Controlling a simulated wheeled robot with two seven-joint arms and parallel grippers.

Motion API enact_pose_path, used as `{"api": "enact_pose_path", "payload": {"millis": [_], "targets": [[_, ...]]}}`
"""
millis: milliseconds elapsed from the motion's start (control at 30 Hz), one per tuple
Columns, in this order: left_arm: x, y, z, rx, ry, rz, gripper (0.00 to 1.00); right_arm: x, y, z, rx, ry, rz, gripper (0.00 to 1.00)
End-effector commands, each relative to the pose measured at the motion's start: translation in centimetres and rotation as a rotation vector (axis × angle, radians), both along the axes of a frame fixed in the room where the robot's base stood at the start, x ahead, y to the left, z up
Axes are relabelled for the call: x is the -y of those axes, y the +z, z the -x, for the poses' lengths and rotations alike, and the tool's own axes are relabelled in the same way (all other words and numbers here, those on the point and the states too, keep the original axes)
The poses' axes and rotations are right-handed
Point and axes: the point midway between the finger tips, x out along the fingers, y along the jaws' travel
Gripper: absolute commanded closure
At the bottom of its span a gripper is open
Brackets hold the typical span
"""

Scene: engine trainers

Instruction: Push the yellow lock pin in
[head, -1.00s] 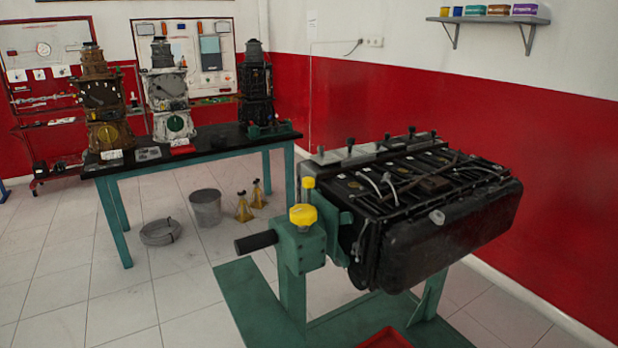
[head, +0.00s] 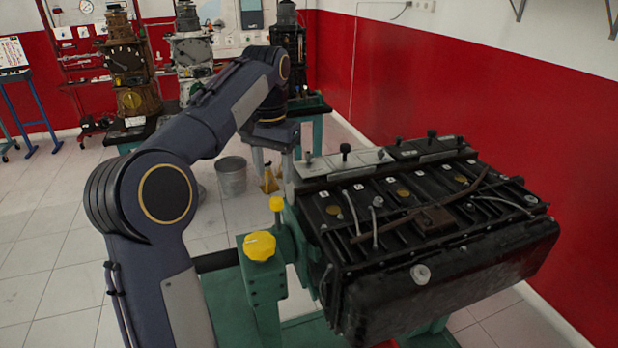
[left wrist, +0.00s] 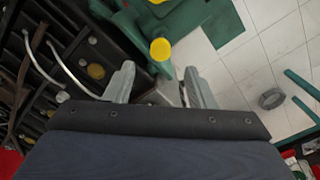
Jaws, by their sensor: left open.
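The yellow lock pin (head: 277,203) appears to be the small upright yellow-capped pin on the green stand beside the engine block. Its round cap shows in the left wrist view (left wrist: 160,49). A larger yellow knob (head: 259,246) sits on the stand nearer to me, and its edge shows at the top of the left wrist view (left wrist: 157,3). My left gripper (head: 276,162) is open and empty, its fingers pointing down above and beyond the pin. In the left wrist view the cap lies just past and between the two fingertips (left wrist: 157,75), apart from them. My right gripper is not in view.
The black engine block (head: 430,225) with loose cables on top fills the right side, close to the pin. A dark handle (head: 218,260) sticks out left of the stand. A bucket (head: 232,176) stands on the tiled floor behind. Engine trainers stand on the rear bench.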

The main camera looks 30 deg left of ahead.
Motion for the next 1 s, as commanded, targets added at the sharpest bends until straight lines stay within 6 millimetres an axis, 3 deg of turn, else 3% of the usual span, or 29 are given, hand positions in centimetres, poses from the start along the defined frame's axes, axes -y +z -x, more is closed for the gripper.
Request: {"api": "enact_pose_path", "payload": {"millis": [167,400,600,933,1000], "targets": [[-0.3,-1.1,-0.2,-0.010,0.005,-0.003,0.50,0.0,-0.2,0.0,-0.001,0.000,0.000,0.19],[-0.3,-5.0,-0.2,-0.010,0.004,-0.002,0.50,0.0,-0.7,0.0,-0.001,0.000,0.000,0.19],[-0.2,-7.2,-0.2,-0.008,0.004,-0.001,0.50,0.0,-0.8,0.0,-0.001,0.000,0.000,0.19],[-0.2,-7.7,-0.2,-0.005,0.004,-0.001,0.50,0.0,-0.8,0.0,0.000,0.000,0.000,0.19],[-0.2,-7.7,-0.2,-0.005,0.004,-0.001,0.57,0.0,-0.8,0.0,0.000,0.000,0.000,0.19]]}}
